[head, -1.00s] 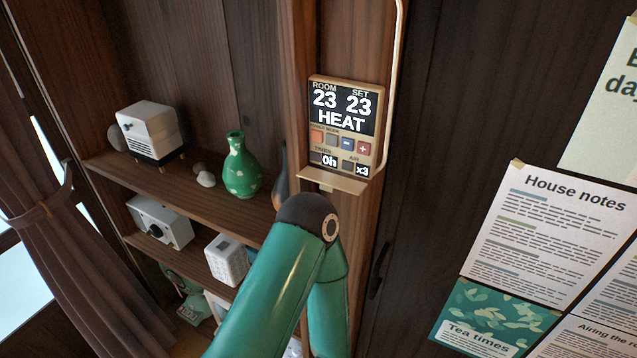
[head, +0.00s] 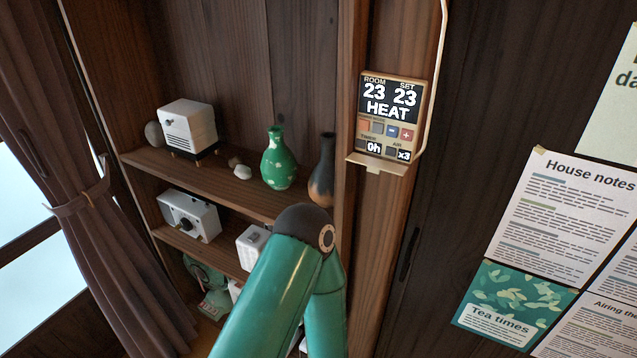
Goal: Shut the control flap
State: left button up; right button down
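The control panel (head: 390,118) is a tan box on a wooden post, with a dark display reading ROOM 23, SET 23 and HEAT above small buttons. Its control flap (head: 378,164) hangs open along the bottom edge, sticking out as a tan strip with a small tab below. A green arm link of mine with a dark joint rises in the lower middle, below and left of the flap and apart from it in the picture. Neither of my grippers is in view.
Left of the post are shelves (head: 215,187) with a white box-shaped device (head: 188,126), a green vase (head: 278,160) and a dark vase (head: 322,170). A pale cable (head: 436,80) runs beside the panel. Papers such as the House notes (head: 560,210) hang at right.

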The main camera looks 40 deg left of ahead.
aim_at(373, 165)
jog(key=u, duration=0.05)
jog(key=k, duration=1.4)
jog(key=u, duration=0.5)
jog(key=i, duration=1)
jog(key=z, duration=0.05)
